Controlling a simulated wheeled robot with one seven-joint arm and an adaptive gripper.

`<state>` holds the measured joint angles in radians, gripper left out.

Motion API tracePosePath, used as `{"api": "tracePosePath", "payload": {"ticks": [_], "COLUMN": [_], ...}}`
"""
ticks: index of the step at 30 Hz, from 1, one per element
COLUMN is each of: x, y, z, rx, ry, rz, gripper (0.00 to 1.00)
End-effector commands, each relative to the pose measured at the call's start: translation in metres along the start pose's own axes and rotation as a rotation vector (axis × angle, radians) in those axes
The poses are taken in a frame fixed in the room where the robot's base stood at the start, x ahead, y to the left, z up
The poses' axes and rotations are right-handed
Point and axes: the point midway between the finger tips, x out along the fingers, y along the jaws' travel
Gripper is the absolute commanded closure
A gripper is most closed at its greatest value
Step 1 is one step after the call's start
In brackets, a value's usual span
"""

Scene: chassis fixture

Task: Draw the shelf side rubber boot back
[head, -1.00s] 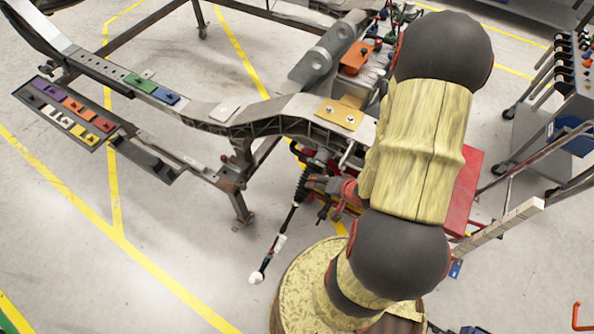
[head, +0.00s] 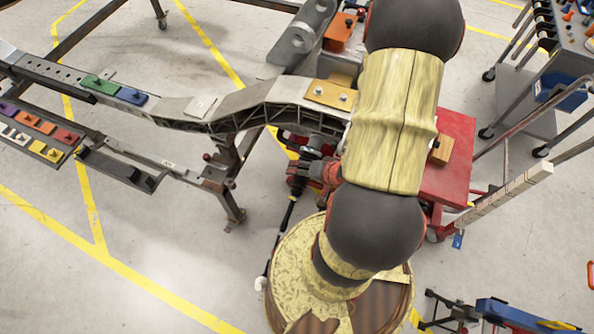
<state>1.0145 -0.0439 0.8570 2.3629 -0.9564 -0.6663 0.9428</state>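A black rubber boot (head: 297,183) shows in the head view under the bend of the chassis rail, on a thin dark rod (head: 287,216). The rod slants down and left to a white ball-shaped end (head: 261,284), and my base hides part of it. My gripper (head: 318,172), with reddish parts, is at the right side of the boot, close to its upper end. My arm covers much of the gripper. I cannot tell whether the fingers touch the boot or are open or shut.
The chassis rail (head: 240,104) runs across above the boot, with a rusty leg (head: 228,200) to the left. A shelf of coloured blocks (head: 42,128) is at the far left. A red cart (head: 455,150) and a grey tool trolley (head: 540,95) stand right. Floor at lower left is clear.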

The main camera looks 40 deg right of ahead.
Motion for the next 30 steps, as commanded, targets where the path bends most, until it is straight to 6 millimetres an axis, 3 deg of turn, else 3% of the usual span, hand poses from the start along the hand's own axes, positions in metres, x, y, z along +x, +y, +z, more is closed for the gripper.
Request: {"api": "tracePosePath", "payload": {"ticks": [13,30], "x": [0.0050,0.0052], "y": [0.0073,0.0073], "z": [0.0055,0.0054], "rx": [0.000,0.000], "ry": [-0.001,-0.001], "rz": [0.000,0.000], "gripper": [0.33,0.65]}}
